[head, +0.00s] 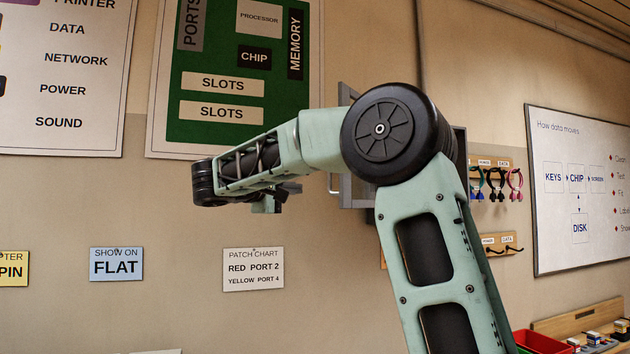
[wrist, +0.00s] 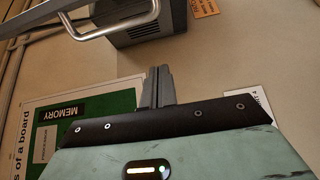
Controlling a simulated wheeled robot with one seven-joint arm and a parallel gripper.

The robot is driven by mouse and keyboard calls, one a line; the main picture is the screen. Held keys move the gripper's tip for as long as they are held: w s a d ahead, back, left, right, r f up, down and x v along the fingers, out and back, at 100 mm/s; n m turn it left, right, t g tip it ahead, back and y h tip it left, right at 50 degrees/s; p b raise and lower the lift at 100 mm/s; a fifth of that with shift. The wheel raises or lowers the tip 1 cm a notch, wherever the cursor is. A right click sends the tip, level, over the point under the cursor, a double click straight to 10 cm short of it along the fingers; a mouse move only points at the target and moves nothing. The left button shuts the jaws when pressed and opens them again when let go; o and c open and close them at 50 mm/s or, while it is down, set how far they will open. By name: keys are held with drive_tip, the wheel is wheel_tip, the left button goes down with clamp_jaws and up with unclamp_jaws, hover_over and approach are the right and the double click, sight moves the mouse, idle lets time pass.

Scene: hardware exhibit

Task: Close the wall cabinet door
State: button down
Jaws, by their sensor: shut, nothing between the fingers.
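The grey wall cabinet (head: 461,143) is mostly hidden behind my arm in the head view. Its grey door (head: 345,97) shows just left of my elbow and appears swung out from the wall. A pale handle (head: 333,184) shows low on the door. In the wrist view the door (wrist: 38,13) is a thin grey edge at upper left, with its bar handle (wrist: 117,24) beside it and the grey vented cabinet body (wrist: 150,30) behind. My gripper (wrist: 158,72) is shut and empty, below the handle and apart from it. The fingertips are small and unclear in the head view.
A green board poster (head: 222,115) hangs on the wall left of the cabinet, with a patch chart card (head: 253,269) below. Cable hooks (head: 495,180) and a whiteboard (head: 580,190) are at right. A red bin (head: 540,342) is at lower right.

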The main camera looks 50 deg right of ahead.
drive_tip(key=shift+s+d+p, duration=1.55)
drive_tip(key=shift+s+d, duration=0.35)
